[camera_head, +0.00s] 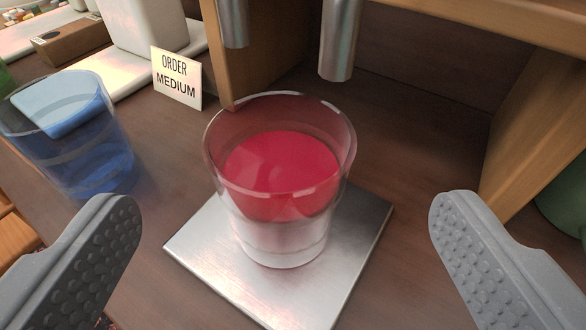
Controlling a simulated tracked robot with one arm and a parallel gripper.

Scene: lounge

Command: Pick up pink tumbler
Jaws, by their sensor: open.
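The pink tumbler (280,190) is a clear glass with pink-red in its upper part and a pale lower part. It stands upright on a square metal plate (350,260) in the middle of the view. My gripper (288,228) is open, with one grey studded finger at the lower left and the other at the lower right. The tumbler is between the two fingers' lines, a little farther from me than the fingertips, and neither finger touches it. The tumbler hides part of the plate.
A blue tumbler (75,135) stands at the left, near my left finger. A card reading "ORDER MEDIUM" (176,78) stands behind. Two metal spouts (341,45) hang above and behind the pink tumbler. Wooden panels (530,125) stand at the right and back. A green object (567,200) shows at the right edge.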

